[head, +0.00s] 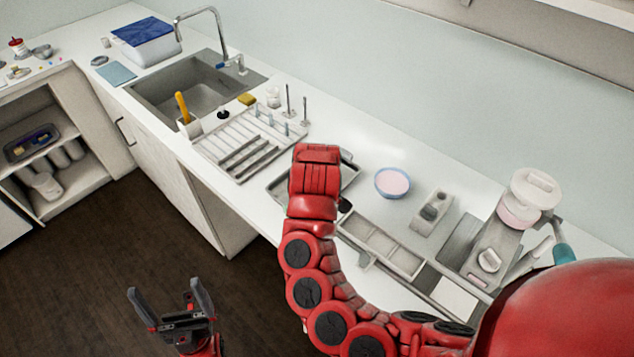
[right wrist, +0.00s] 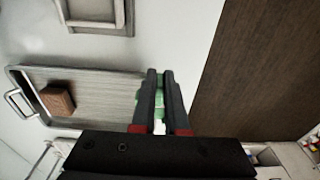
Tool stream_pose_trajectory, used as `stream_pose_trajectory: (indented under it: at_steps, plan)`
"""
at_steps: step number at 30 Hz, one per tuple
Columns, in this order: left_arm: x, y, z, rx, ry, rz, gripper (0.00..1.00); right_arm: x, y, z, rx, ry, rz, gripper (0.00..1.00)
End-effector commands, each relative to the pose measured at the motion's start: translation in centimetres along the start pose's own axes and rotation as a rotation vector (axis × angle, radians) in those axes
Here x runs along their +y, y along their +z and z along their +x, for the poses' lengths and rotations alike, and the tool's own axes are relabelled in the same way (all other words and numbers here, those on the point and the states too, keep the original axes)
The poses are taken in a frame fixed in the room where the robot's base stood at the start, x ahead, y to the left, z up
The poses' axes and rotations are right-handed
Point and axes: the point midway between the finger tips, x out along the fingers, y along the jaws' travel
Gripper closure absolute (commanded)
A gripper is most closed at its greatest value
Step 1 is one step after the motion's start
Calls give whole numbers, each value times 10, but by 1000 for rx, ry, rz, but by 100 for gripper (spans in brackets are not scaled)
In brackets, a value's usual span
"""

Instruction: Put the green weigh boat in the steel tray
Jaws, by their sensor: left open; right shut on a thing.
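The steel tray (head: 351,174) lies on the white counter and is partly hidden behind my right arm in the head view. In the right wrist view the tray (right wrist: 103,88) shows its flat floor, rim and a handle at the left. My right gripper (right wrist: 160,73) is shut on the green weigh boat (right wrist: 159,104), which shows as green bits between and beside the fingers. The boat is at the tray's right end in that view; its height above the tray cannot be told. My left gripper (head: 165,290) is open and empty, above the dark floor.
A brown block (right wrist: 57,99) lies in the tray at the left. A drying rack (head: 240,145) and sink (head: 190,90) are to the left of the tray, a pink-filled bowl (head: 393,182) and a compartment box (head: 380,245) to the right.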

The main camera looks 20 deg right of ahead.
Motion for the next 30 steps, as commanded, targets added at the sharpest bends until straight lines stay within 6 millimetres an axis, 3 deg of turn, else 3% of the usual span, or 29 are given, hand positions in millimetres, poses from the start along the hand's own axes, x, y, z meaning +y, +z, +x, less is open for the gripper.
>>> stream_pose_trajectory:
  at_steps: [10, 12, 19, 21, 30]
  plan:
    - [1, 4, -21, 0, 0, 0, 0, 51, -20, 10, -5, 6, 4, 100]
    - [2, 6, -38, 0, 0, 0, 0, 57, -28, 13, 10, 11, -1, 100]
    - [3, 11, -67, 0, 0, 0, 0, 73, -31, 17, -5, 8, 3, 100]
    - [3, 10, -58, 0, 0, 0, 0, 75, -36, 13, -7, 3, 1, 100]
    - [2, 9, -51, 0, 0, 0, 0, 108, -52, 13, -7, 10, -4, 100]
